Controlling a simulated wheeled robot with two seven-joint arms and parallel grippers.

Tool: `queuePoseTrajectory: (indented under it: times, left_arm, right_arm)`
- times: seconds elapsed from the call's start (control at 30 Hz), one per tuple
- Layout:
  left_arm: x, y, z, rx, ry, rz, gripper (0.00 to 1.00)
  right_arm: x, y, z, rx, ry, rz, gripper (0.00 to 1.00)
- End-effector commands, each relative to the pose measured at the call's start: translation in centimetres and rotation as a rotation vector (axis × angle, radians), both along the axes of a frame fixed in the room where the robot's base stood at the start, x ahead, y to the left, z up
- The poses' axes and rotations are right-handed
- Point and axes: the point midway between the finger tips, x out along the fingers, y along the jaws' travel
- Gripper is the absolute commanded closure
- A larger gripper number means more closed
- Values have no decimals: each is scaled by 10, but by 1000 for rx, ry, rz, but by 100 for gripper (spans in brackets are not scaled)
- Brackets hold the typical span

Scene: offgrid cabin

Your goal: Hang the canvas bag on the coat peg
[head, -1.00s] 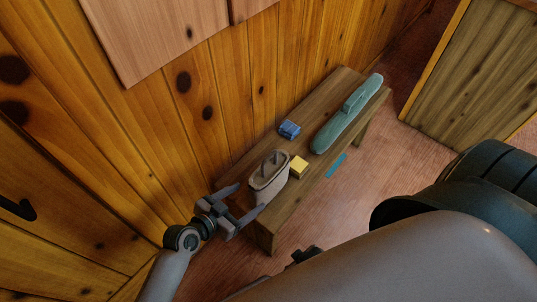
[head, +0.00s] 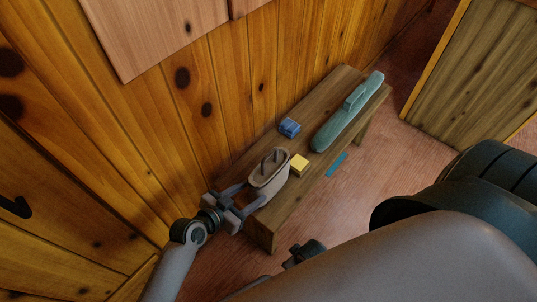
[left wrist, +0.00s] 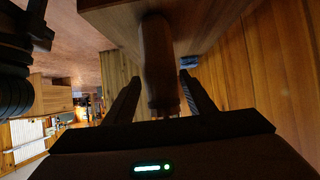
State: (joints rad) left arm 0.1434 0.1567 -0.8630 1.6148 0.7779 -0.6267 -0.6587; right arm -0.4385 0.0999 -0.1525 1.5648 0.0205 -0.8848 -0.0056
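The canvas bag (head: 268,179), pale grey-beige with upright handles, stands on the near end of the wooden bench. My left gripper (head: 251,193) is open at the bag's near end, its fingers pointing toward the bag. In the left wrist view the open fingers (left wrist: 160,92) lie on either side of the bag (left wrist: 157,62), with a gap at each side. A black hook-like peg (head: 17,207), which looks like the coat peg, is on the wood boards at the far left.
The bench (head: 283,210) stands along the plank wall. It also bears a yellow block (head: 299,165), a blue item (head: 289,128) and a long teal case (head: 346,114). A blue strip (head: 336,165) lies on the floor. A wooden cabinet (head: 470,75) stands at the upper right.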

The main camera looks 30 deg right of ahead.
Motion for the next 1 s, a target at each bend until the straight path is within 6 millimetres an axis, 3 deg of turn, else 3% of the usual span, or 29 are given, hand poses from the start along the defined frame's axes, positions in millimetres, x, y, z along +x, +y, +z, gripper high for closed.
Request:
queuePoseTrajectory:
  times: [1.0]
  left_arm:
    - [1,0,59,-1,-2,0,86]
  right_arm:
    - [0,0,51,0,0,0,61]
